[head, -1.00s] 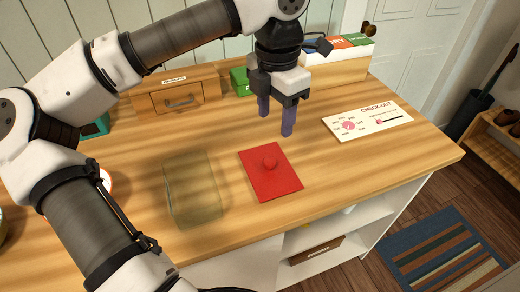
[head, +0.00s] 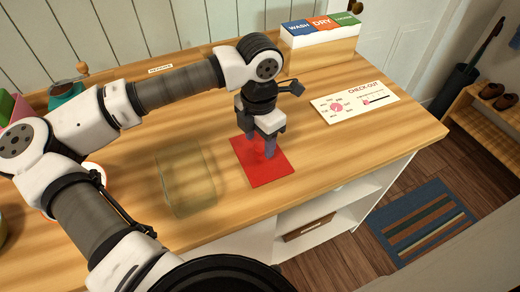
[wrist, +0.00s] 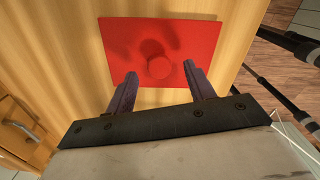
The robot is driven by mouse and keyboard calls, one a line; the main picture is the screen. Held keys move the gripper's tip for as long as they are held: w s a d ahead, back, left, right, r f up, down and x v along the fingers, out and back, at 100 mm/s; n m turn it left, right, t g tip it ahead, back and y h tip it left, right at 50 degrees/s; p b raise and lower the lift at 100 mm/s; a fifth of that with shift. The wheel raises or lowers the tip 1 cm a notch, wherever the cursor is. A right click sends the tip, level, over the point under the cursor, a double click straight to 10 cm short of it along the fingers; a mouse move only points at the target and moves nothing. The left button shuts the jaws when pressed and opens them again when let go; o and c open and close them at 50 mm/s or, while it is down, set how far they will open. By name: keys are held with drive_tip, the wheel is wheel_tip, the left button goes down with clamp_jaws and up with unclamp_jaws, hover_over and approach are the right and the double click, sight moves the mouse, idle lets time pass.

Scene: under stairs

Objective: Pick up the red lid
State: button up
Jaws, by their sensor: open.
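The red lid (head: 275,167) is a flat square with a round knob, lying on the wooden counter. In the wrist view the red lid (wrist: 200,38) shows whole except where the fingers cover its near edge, and its knob (wrist: 160,67) stands just beyond and between the fingertips. My gripper (head: 260,152) is low over the lid, pointing down, with its purple fingers apart. In the wrist view my gripper (wrist: 158,78) is open, one finger on each side of the knob's line, with nothing held. In the head view the gripper hides the knob.
A clear, box-shaped container (head: 187,182) stands left of the lid. A white check-out card (head: 355,103) lies to the right, and a WASH/DRY box (head: 320,45) stands at the back. The counter's front edge is close to the lid.

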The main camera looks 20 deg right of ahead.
sight(259, 147)
drive_tip(key=shift+f, duration=1.1)
drive_tip(key=c, duration=1.1)
drive_tip(key=shift+o, duration=0.2)
drive_tip(key=shift+r, duration=0.15)
wheel_tip(259, 147, up, 20)
drive_tip(key=b, duration=0.3)
drive_tip(key=shift+b, duration=0.3)
drive_tip(key=shift+o, duration=1.4)
clamp_jaws()
drive_tip(key=shift+a+f, duration=0.1)
drive_tip(key=shift+f, duration=0.1)
